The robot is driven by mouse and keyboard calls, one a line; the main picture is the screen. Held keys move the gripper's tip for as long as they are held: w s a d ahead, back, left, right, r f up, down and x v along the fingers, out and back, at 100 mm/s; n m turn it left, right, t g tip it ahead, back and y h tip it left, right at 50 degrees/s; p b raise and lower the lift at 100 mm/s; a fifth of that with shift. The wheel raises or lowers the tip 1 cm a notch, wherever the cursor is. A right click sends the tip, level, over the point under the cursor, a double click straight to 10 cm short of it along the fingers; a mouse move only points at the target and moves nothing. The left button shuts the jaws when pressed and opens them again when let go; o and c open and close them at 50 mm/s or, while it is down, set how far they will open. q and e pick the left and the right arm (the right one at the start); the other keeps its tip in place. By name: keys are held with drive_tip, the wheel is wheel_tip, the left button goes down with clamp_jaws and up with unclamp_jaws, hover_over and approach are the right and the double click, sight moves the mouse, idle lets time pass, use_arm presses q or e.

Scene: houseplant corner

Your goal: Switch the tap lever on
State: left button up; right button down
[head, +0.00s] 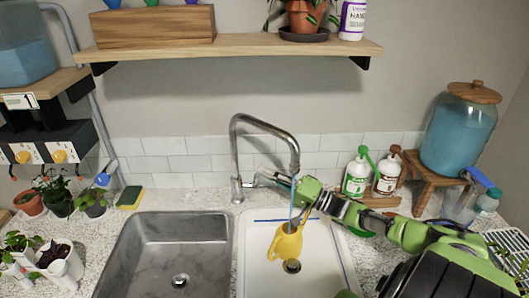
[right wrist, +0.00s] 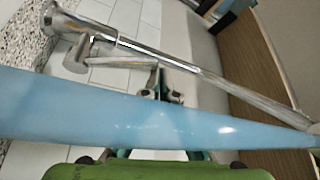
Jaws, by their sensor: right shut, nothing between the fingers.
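The chrome tap (head: 236,158) stands behind the two basins, its spout arching to the right. Its lever (head: 249,183) is low on the body and also shows in the right wrist view (right wrist: 95,63). A blue stream of water (head: 292,205) falls from the spout toward a yellow watering can (head: 287,243) in the white basin; the stream crosses the right wrist view (right wrist: 150,118) close up. My right gripper (head: 264,176) is shut and empty, its fingertips (right wrist: 162,84) beside the lever; contact is unclear. My left gripper is not in view.
The steel basin (head: 130,250) on the left is empty. Green and brown bottles (head: 356,176) and a blue dispenser (head: 460,130) stand at the right. A sponge (head: 130,198) and potted plants (head: 60,200) are at the left. A wooden shelf (head: 230,47) hangs above.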

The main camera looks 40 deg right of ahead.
drive_tip(key=shift+s+a+f, duration=0.55)
drive_tip(key=shift+f, duration=0.15)
